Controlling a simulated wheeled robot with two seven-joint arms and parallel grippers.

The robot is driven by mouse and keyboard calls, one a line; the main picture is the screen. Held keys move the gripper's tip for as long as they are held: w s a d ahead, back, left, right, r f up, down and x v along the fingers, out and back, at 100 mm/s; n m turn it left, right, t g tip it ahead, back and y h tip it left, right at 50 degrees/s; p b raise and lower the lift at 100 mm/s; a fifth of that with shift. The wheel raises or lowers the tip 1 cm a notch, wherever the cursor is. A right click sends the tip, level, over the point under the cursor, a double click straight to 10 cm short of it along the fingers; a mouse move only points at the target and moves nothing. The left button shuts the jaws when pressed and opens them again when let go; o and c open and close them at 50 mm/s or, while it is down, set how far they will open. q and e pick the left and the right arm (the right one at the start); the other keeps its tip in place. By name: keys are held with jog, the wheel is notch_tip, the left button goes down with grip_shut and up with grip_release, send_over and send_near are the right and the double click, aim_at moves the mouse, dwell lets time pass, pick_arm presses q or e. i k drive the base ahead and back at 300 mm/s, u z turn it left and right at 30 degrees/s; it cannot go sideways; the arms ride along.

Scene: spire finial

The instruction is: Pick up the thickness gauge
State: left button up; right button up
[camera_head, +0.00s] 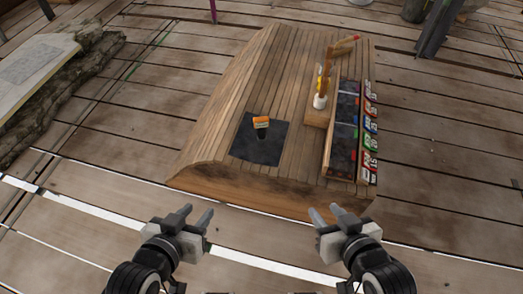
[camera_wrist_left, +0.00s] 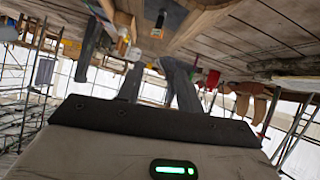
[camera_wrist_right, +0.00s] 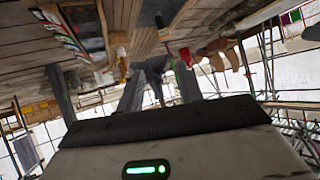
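No object is clearly recognisable as the thickness gauge. A small orange-and-white item (camera_head: 261,122) sits on a dark square mat (camera_head: 255,149) on the wooden bench; I cannot tell what it is. A long dark tray (camera_head: 344,137) lies at the bench's right side, its contents too small to identify. My left gripper (camera_head: 196,212) is open and empty in front of the bench's near edge, left of centre. My right gripper (camera_head: 325,211) is open and empty at the near right corner. Both are apart from every object.
The slatted bench (camera_head: 222,105) has a curved left side. A wooden holder (camera_head: 316,117) carries upright tools, including a wooden-handled one (camera_head: 343,46). Colourful labels (camera_head: 370,130) line the tray's right. A papered board (camera_head: 30,65) is at far left. Plank floor surrounds the bench.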

aim_at(260, 123)
jog(key=z, duration=0.2)
jog(key=k, duration=0.5)
jog(key=u, duration=1.3)
jog(key=i, duration=1)
jog(key=z, duration=0.4)
jog(key=i, duration=0.85)
jog(key=z, duration=0.75)
